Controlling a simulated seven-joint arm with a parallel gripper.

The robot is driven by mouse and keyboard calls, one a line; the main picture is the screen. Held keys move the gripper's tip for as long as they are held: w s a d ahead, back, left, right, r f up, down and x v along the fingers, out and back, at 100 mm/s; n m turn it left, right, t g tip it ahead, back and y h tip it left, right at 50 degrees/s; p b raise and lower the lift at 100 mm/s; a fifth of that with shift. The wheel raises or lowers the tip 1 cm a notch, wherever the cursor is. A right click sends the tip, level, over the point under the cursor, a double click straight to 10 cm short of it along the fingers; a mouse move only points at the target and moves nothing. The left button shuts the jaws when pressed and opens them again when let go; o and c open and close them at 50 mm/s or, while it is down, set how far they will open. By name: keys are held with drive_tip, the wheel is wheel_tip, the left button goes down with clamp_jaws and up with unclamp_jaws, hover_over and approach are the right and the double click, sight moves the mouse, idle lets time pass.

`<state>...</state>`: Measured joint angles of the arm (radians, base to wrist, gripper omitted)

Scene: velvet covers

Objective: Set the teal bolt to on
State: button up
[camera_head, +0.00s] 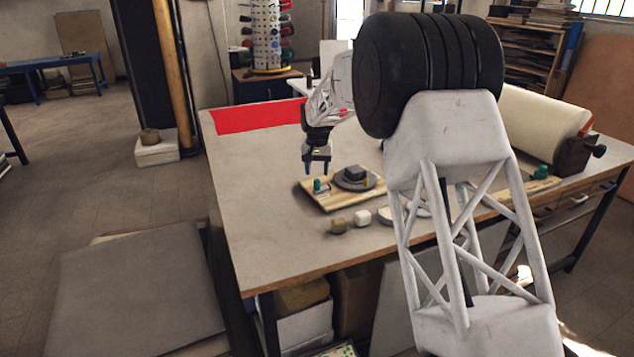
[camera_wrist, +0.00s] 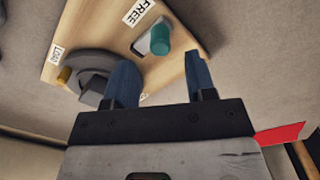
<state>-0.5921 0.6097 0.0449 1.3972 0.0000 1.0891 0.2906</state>
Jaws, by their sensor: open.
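The teal bolt (camera_wrist: 159,37) stands up as a rounded knob on a grey metal plate on a wooden board (camera_wrist: 192,82). A label reading FREE lies beside it, and a second label lies near the dark round part. In the head view the teal bolt (camera_head: 317,185) is at the left end of the board (camera_head: 335,202), on the table. My gripper (camera_head: 318,170) points down just above the bolt. In the wrist view my gripper (camera_wrist: 162,82) has its blue fingers apart with nothing between them; the bolt shows beyond them. I cannot read the bolt's setting.
A dark round dial (camera_head: 355,178) with a block on top sits on the same board, close to the bolt. A red sheet (camera_head: 260,116) covers the table's back left. The table's left side is clear.

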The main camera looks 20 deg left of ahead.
sight(317, 180)
drive_tip(key=shift+f, duration=2.45)
drive_tip(key=shift+c, duration=0.4)
clamp_jaws()
